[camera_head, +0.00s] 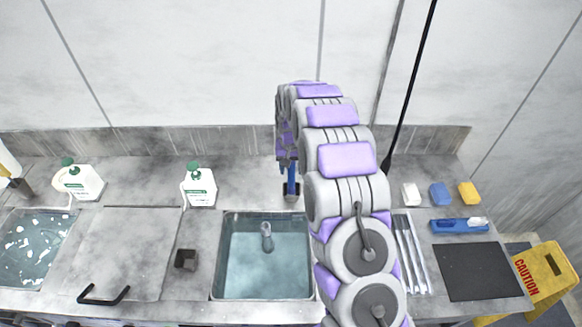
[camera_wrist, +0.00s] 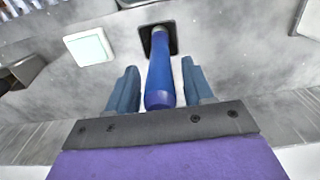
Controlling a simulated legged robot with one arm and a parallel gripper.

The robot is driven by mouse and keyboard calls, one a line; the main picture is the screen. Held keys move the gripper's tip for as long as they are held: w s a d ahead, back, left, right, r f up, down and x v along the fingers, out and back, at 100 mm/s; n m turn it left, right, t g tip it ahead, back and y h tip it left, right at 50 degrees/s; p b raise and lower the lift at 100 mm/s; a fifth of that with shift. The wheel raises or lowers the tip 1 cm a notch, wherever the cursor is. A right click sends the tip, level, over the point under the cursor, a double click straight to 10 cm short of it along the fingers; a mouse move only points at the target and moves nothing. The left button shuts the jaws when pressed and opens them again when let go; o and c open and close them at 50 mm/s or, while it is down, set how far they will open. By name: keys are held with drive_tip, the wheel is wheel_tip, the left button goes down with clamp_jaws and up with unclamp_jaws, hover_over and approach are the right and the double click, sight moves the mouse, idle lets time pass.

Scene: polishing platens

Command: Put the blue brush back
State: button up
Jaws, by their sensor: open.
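The blue brush (camera_wrist: 161,82) stands with its handle up in a small dark square holder (camera_wrist: 172,31) in the wrist view. In the head view the brush (camera_head: 292,180) and the holder (camera_head: 291,193) show at the back of the counter, behind the sink; my arm hides part of them. My gripper (camera_wrist: 160,68) is open, with one blue finger on each side of the handle and a visible gap to both. In the head view my gripper (camera_head: 286,166) is right at the brush, pointing down. The lower end of the brush is hidden in the holder.
A water-filled sink (camera_head: 230,285) lies in front. Another dark square cup (camera_head: 185,259) is left of it. White bottles (camera_head: 200,188) (camera_head: 80,184) stand at the back. At right are sponges (camera_head: 439,194), a blue tool (camera_head: 459,226) and a black mat (camera_head: 478,270).

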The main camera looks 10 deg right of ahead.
drive_tip(key=shift+r, duration=0.15)
wheel_tip(320, 180, up, 12)
drive_tip(key=shift+f+p, duration=0.1)
drive_tip(key=shift+p, duration=0.4)
drive_tip(key=shift+s+r, duration=0.25)
drive_tip(key=s+r+n, duration=0.1)
drive_tip(key=s+r, duration=0.4)
drive_tip(key=s, duration=0.6)
drive_tip(key=s+r, duration=0.5)
drive_tip(key=s, duration=0.5)
drive_tip(key=s+f+n+g, duration=0.1)
drive_tip(key=s+f, duration=0.1)
drive_tip(key=s, duration=2.3)
drive_tip(key=shift+s+f+g, duration=0.15)
drive_tip(key=shift+s+g, duration=0.2)
drive_tip(key=shift+g, duration=0.05)
drive_tip(key=shift+f, duration=0.1)
